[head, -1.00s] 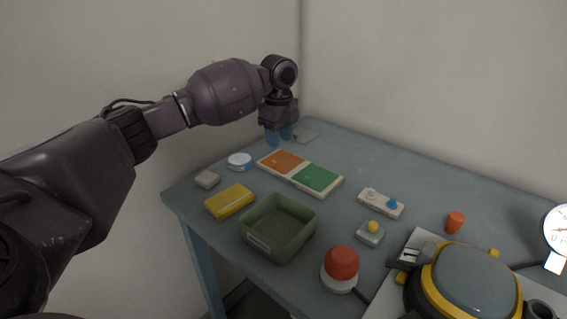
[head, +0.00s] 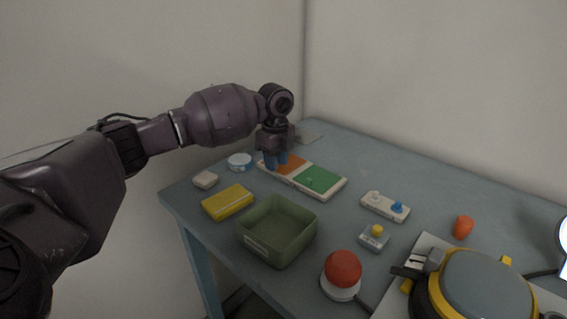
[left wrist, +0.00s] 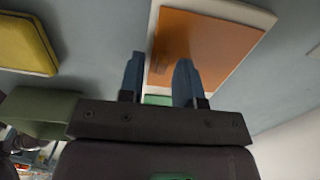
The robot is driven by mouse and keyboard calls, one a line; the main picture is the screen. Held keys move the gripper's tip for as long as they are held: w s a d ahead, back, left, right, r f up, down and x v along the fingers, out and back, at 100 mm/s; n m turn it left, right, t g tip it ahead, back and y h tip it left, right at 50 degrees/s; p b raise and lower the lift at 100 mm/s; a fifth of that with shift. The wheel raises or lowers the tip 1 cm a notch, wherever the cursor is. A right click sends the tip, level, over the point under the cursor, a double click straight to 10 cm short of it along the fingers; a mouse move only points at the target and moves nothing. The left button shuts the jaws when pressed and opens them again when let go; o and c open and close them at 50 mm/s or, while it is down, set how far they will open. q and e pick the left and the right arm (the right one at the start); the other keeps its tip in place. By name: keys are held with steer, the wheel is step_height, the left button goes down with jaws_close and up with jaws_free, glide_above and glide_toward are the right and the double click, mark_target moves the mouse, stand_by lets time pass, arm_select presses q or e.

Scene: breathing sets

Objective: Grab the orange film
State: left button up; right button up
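The orange film (head: 293,164) is a flat orange square on the left half of a pale board (head: 264,172). A green square (head: 320,179) fills the other half. My left gripper (head: 276,161) points down at the orange square and hides part of it. In the left wrist view the orange film (left wrist: 210,47) shows large. My right gripper is not in view.
On the blue-grey table are a green open box (head: 270,252), a yellow block (head: 229,202), a white-and-blue round tin (head: 240,161), a red dome button (head: 343,270) and an orange stopper-like piece (head: 464,227). A yellow-rimmed device (head: 478,285) stands at front right. Walls close the back.

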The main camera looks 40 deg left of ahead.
arm_select(q)
steer(key=c, duration=0.4)
jaws_close()
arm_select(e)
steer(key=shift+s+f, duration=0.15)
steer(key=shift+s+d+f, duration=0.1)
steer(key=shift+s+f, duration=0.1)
